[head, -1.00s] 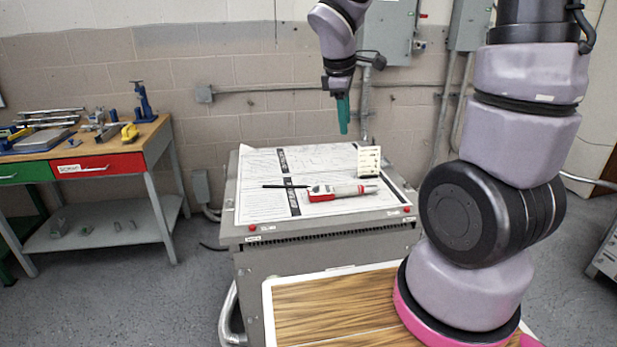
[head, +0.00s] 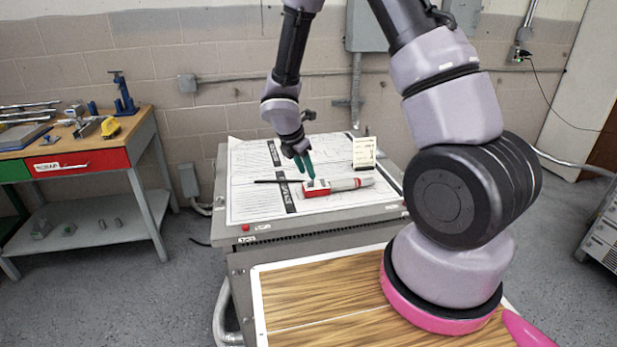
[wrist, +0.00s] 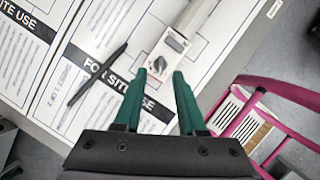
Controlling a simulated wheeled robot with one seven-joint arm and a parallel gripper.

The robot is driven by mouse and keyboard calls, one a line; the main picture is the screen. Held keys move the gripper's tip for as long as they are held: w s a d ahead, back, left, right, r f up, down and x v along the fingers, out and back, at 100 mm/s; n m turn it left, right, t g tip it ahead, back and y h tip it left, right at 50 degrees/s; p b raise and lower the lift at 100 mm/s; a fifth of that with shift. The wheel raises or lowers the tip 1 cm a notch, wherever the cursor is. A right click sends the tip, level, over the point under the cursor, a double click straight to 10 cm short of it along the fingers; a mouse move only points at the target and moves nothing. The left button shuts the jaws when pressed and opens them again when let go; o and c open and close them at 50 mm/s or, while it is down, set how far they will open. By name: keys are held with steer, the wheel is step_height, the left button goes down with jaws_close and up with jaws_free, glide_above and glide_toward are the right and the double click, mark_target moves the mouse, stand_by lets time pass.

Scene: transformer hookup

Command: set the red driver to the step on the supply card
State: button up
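The red driver (head: 316,187) lies on the drawing sheets on the grey cabinet top, its light grey barrel pointing right. In the wrist view its pale face with a dark knob (wrist: 162,66) shows just beyond my fingertips; its step marks are too small to read. The supply card (head: 363,153), cream with rows of small marks, stands upright behind the driver's barrel; I cannot read it. My gripper (head: 306,175) has green fingers, open and empty, pointing down just above the driver's red end. The fingers also show apart in the wrist view (wrist: 159,76).
A black pen (head: 277,181) lies left of the driver, also in the wrist view (wrist: 98,75). Red knobs sit on the cabinet's front edge. A workbench (head: 75,152) with tools stands at left. Bare sheet (head: 245,205) lies around the driver.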

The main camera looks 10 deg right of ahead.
mark_target(308, 184)
steer(key=shift+x, duration=1.75)
jaws_close()
steer(key=shift+m, duration=0.3)
steer(key=m+g, duration=0.1)
steer(key=m, duration=0.1)
steer(key=m+g, duration=0.1)
steer(key=m, duration=0.2)
steer(key=shift+w+m+h, duration=0.2)
steer(key=shift+m+h, duration=0.1)
steer(key=m, duration=0.2)
steer(key=m+g, duration=0.1)
steer(key=m, duration=0.1)
steer(key=m+g, duration=0.1)
steer(key=shift+w+m, duration=0.25)
steer(key=shift+m, duration=0.15)
steer(key=shift+m+g, duration=0.3)
